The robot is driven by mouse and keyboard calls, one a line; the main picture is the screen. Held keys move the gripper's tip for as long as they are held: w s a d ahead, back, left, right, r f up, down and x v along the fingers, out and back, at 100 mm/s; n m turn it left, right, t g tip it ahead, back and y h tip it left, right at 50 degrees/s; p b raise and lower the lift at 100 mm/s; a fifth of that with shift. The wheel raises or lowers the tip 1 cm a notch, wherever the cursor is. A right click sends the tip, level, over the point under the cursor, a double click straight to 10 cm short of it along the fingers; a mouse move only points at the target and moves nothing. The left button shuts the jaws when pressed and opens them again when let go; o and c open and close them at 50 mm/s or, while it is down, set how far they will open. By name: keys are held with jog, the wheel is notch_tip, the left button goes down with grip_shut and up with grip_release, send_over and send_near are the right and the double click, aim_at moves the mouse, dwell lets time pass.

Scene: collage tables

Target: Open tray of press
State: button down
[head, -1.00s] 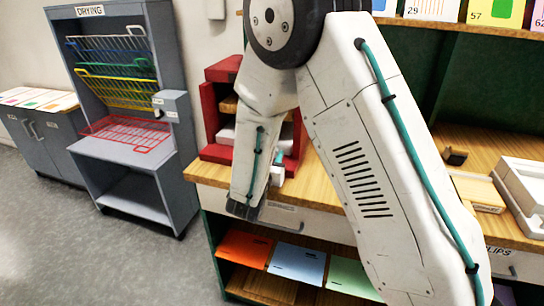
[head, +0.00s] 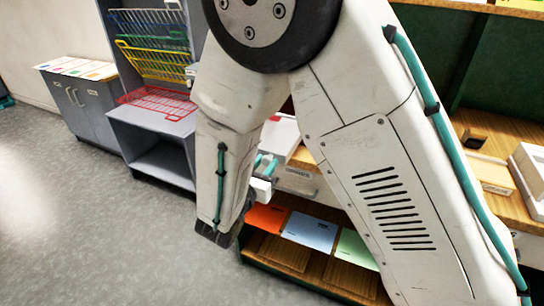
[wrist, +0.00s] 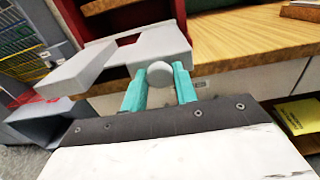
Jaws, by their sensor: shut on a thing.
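The press is a red frame, mostly hidden behind my arm in the head view; part of its red body (wrist: 130,17) shows at the top of the wrist view. Its pale tray (head: 281,136) extends out of the frame to the table's front edge. In the wrist view the tray (wrist: 160,43) shows as a light slab in front of the red frame. A round pale knob (wrist: 133,72) is at its front. My gripper (wrist: 158,78) has its teal fingers shut on the knob. It is partly seen in the head view (head: 264,168), below the tray.
The wooden table (head: 500,140) runs to the right, with a drawer front (head: 297,180) below its edge. Coloured folders (head: 310,230) lie on the shelf under it. A grey drying rack (head: 170,125) stands left. The grey floor (head: 80,220) at left is free.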

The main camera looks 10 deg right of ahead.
jog(key=shift+s+a, duration=0.1)
jog(key=shift+s, duration=0.1)
jog(key=c, duration=1.1)
grip_release()
jog(key=v, duration=0.7)
jog(key=shift+s+a, duration=0.25)
jog(key=shift+s, duration=0.05)
jog(key=shift+f, duration=0.1)
